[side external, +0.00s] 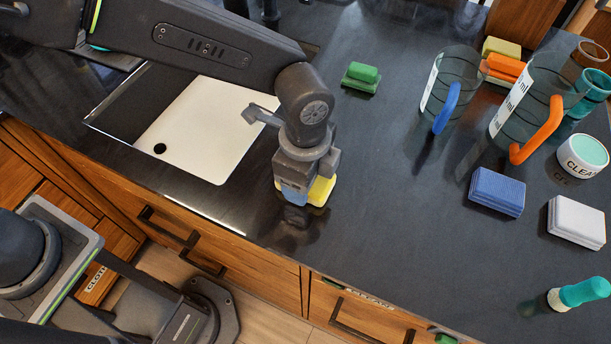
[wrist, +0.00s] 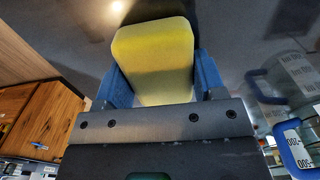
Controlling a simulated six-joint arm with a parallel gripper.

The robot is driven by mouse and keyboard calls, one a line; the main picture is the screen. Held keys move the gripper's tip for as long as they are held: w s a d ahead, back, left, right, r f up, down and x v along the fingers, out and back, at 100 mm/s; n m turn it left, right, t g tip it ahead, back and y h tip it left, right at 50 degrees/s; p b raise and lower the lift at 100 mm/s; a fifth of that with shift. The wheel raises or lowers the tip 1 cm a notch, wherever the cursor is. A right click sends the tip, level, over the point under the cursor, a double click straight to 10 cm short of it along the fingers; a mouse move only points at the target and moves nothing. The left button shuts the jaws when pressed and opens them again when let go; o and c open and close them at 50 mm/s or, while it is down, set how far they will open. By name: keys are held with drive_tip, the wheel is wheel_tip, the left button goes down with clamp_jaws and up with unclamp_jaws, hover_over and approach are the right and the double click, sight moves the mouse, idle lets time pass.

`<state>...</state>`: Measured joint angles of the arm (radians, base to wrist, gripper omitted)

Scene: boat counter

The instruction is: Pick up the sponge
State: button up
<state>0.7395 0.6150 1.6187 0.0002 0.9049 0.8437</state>
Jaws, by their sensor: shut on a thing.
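A yellow sponge (side external: 321,190) is at the front edge of the dark counter, just below my gripper (side external: 296,196) in the side view. In the wrist view the yellow sponge (wrist: 155,55) sits between the two blue fingers of my gripper (wrist: 157,85), one on each side. My gripper is shut on it. In the side view the gripper hides part of the sponge, and I cannot tell whether it touches the counter. A blue sponge (side external: 497,192), a white sponge (side external: 576,222) and a green sponge (side external: 361,77) lie elsewhere on the counter.
A sink with a white board (side external: 205,125) is left of my gripper. Clear measuring jugs with a blue handle (side external: 447,108) and an orange handle (side external: 537,130) stand at the right. A teal-capped bottle (side external: 580,293) is at the lower right. The counter's middle is clear.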

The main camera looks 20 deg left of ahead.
drive_tip(key=shift+c, duration=0.9)
drive_tip(key=shift+r, duration=0.15)
drive_tip(key=shift+r, duration=0.3)
wheel_tip(320, 180, up, 4)
drive_tip(key=shift+f, duration=0.2)
drive_tip(key=w+a+r, duration=0.3)
drive_tip(key=a+r, duration=0.3)
drive_tip(key=a, duration=0.5)
drive_tip(key=shift+w+r, duration=0.25)
drive_tip(key=shift+a, duration=0.1)
